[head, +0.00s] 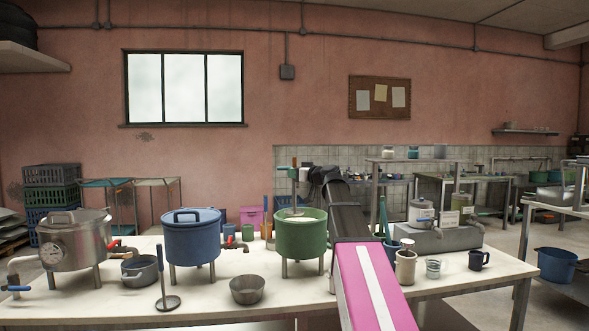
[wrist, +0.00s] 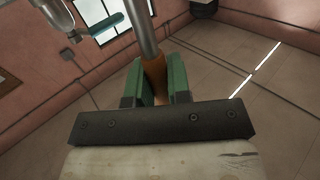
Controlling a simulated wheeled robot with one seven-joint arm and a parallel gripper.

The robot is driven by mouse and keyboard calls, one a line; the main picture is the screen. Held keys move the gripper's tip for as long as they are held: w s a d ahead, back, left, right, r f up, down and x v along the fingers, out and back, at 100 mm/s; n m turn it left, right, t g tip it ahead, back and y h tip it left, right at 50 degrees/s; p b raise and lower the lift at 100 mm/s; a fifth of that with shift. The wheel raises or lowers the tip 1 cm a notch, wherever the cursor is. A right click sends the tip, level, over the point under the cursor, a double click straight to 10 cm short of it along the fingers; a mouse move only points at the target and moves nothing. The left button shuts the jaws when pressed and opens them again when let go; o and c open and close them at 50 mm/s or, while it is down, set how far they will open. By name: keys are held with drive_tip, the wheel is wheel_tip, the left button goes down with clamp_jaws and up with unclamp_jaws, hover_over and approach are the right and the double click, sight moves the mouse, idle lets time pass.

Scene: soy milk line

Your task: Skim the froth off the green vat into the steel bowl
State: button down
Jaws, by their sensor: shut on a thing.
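The green vat (head: 301,240) stands on legs on the pale table, right of the middle, with whitish froth (head: 301,215) at its open top. The steel bowl (head: 247,290) sits on the table in front of it, to the left, and looks empty. My gripper (head: 294,172) is above the vat. In the wrist view its green fingers (wrist: 155,86) are shut on an orange-brown handle (wrist: 154,75) with a metal rod (wrist: 141,28). In the head view the tool's rod (head: 295,197) reaches down to the vat's top. Its lower end is hard to make out.
A steel pot with a gauge (head: 74,242) is farther left. Cups (head: 406,266) stand to the right. The front table by the bowl is fairly clear.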

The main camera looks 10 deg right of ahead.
wheel_tip(320, 180, down, 6)
idle(0.6)
drive_tip(key=shift+f, duration=0.15)
drive_tip(key=shift+s, duration=0.1)
